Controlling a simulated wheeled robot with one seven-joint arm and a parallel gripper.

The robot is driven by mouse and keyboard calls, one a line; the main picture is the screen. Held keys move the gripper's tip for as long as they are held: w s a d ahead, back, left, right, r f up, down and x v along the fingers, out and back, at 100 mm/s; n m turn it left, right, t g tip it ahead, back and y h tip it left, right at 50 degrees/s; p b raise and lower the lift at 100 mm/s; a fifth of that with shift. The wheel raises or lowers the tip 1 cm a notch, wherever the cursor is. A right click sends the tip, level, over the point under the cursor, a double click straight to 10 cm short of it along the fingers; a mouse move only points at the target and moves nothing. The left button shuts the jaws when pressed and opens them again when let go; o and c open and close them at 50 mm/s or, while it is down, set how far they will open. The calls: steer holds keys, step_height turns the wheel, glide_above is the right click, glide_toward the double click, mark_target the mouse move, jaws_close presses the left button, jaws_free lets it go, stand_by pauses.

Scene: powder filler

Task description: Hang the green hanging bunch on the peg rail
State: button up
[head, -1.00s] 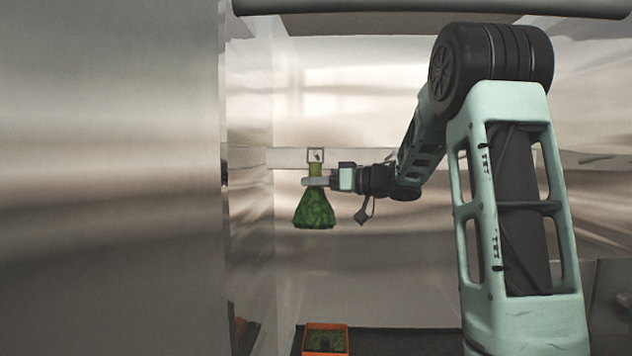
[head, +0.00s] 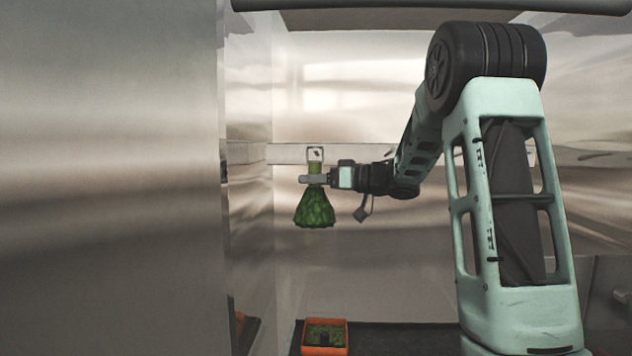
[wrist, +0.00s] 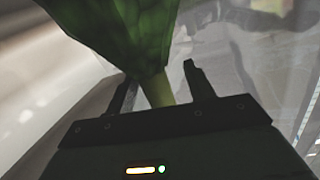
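The green hanging bunch (head: 314,208) hangs upright below my gripper (head: 312,179) in the head view, its leafy part wide at the bottom and its pale stem at the top. A small light loop (head: 315,154) stands above the stem, in front of the peg rail (head: 288,153) on the back wall. My gripper's fingers are closed around the stem. In the wrist view the bunch (wrist: 125,30) fills the upper left, and its stem passes between the two dark fingers (wrist: 160,92). I cannot tell whether the loop touches a peg.
An orange crate (head: 325,348) with green contents stands below on a dark surface (head: 400,340). A shiny metal wall (head: 110,180) closes off the left side. The space between the bunch and the crate is clear.

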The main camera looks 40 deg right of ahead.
stand_by(0.3)
steer(key=b+v, duration=0.6)
steer(key=v, duration=1.1)
steer(key=shift+s, duration=0.2)
steer(key=shift+d, duration=0.1)
